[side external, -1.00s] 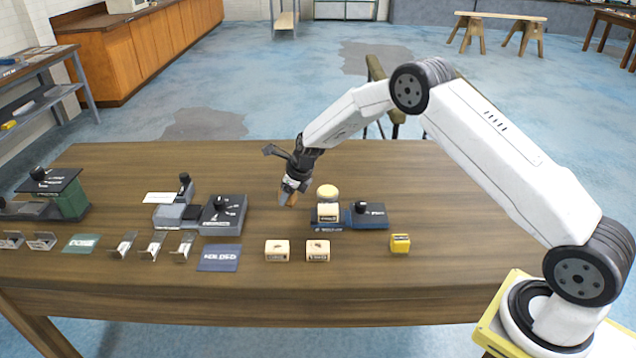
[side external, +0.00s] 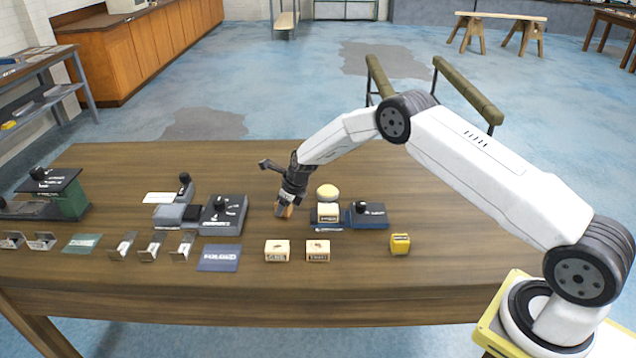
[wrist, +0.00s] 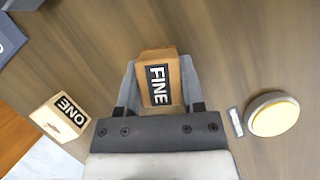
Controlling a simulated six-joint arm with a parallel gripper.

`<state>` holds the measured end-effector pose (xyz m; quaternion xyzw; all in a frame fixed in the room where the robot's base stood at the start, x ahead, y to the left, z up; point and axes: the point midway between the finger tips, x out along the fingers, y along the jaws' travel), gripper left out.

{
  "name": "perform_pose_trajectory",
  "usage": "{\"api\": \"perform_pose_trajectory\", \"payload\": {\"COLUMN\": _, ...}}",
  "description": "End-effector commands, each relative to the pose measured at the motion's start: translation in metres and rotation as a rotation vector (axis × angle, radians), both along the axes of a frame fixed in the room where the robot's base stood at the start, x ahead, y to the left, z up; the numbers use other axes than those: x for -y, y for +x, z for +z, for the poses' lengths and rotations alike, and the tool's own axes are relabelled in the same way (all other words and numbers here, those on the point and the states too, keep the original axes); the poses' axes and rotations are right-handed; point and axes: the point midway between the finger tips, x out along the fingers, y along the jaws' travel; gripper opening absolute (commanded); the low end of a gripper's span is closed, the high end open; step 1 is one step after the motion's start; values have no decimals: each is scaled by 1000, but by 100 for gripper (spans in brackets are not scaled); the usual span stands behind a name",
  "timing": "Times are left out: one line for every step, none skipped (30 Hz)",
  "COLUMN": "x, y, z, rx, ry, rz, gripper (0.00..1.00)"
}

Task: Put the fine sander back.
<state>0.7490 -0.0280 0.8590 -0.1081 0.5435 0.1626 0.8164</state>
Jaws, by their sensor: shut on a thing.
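My gripper (side external: 286,203) is shut on the fine sander (wrist: 158,80), an orange-brown block with a dark FINE label. In the wrist view the block sits between my two grey fingers. In the side view the sander (side external: 284,211) shows as a small orange end below the gripper, low over the table, left of the blue machine (side external: 368,217). I cannot tell whether it touches the wood.
Two cream blocks (side external: 277,251) (side external: 318,251) stand near the front; one reads ONE in the wrist view (wrist: 60,115). A round yellow-topped piece (side external: 327,192) and another cream block (side external: 328,213) are close right. A grey machine (side external: 222,215) stands left. Bare wood lies behind.

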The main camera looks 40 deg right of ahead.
Motion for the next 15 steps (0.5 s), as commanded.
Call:
{"api": "perform_pose_trajectory", "payload": {"x": 0, "y": 0, "z": -2, "rx": 1, "ry": 0, "rz": 0, "gripper": 0}}
{"api": "perform_pose_trajectory", "payload": {"x": 0, "y": 0, "z": -3, "rx": 1, "ry": 0, "rz": 0, "gripper": 0}}
{"api": "perform_pose_trajectory", "payload": {"x": 0, "y": 0, "z": -3, "rx": 2, "ry": 0, "rz": 0, "gripper": 0}}
{"api": "perform_pose_trajectory", "payload": {"x": 0, "y": 0, "z": -3, "rx": 2, "ry": 0, "rz": 0, "gripper": 0}}
{"api": "perform_pose_trajectory", "payload": {"x": 0, "y": 0, "z": -3, "rx": 2, "ry": 0, "rz": 0, "gripper": 0}}
{"api": "perform_pose_trajectory", "payload": {"x": 0, "y": 0, "z": -3, "rx": 2, "ry": 0, "rz": 0, "gripper": 0}}
{"api": "perform_pose_trajectory", "payload": {"x": 0, "y": 0, "z": -3, "rx": 1, "ry": 0, "rz": 0, "gripper": 0}}
{"api": "perform_pose_trajectory", "payload": {"x": 0, "y": 0, "z": -3, "rx": 1, "ry": 0, "rz": 0, "gripper": 0}}
{"api": "perform_pose_trajectory", "payload": {"x": 0, "y": 0, "z": -3, "rx": 1, "ry": 0, "rz": 0, "gripper": 0}}
{"api": "perform_pose_trajectory", "payload": {"x": 0, "y": 0, "z": -3, "rx": 1, "ry": 0, "rz": 0, "gripper": 0}}
{"api": "perform_pose_trajectory", "payload": {"x": 0, "y": 0, "z": -4, "rx": 1, "ry": 0, "rz": 0, "gripper": 0}}
{"api": "perform_pose_trajectory", "payload": {"x": 0, "y": 0, "z": -5, "rx": 1, "ry": 0, "rz": 0, "gripper": 0}}
{"api": "perform_pose_trajectory", "payload": {"x": 0, "y": 0, "z": -5, "rx": 1, "ry": 0, "rz": 0, "gripper": 0}}
{"api": "perform_pose_trajectory", "payload": {"x": 0, "y": 0, "z": -6, "rx": 1, "ry": 0, "rz": 0, "gripper": 0}}
{"api": "perform_pose_trajectory", "payload": {"x": 0, "y": 0, "z": -7, "rx": 1, "ry": 0, "rz": 0, "gripper": 52}}
